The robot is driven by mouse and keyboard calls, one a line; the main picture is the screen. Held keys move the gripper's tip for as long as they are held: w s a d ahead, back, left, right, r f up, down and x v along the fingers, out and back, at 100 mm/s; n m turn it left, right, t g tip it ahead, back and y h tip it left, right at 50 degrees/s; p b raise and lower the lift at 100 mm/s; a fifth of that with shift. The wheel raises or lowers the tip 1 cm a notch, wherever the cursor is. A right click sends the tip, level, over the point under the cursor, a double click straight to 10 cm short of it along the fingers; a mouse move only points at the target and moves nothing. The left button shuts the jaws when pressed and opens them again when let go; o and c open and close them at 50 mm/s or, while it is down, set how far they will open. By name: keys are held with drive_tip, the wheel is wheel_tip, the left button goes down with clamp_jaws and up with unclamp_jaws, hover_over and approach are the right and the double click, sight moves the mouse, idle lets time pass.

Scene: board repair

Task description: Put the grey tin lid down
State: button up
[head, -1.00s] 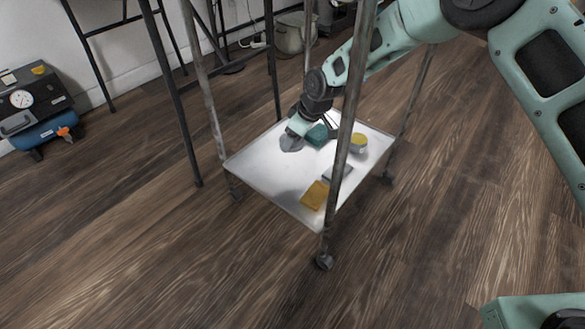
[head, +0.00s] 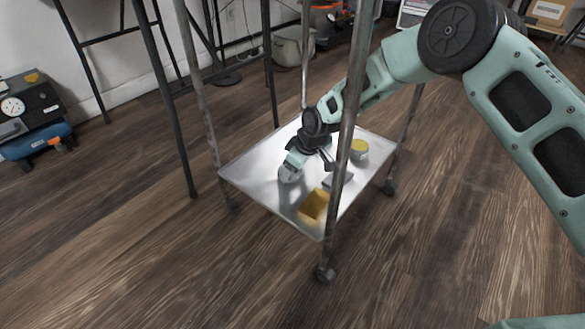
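The fingers are small and partly hidden, and I cannot tell whether the lid touches the shelf.
A grey tin with a yellow top (head: 359,149) stands at the shelf's right. A yellow block (head: 314,205) lies near the front corner, with a flat grey item (head: 340,180) behind it. A trolley post (head: 343,160) stands before my arm. The shelf's left is clear.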

drive_tip(key=o, duration=1)
drive_tip(key=shift+f, duration=0.1)
drive_tip(key=shift+p+v, duration=3.2)
drive_tip(key=shift+v, duration=2.95)
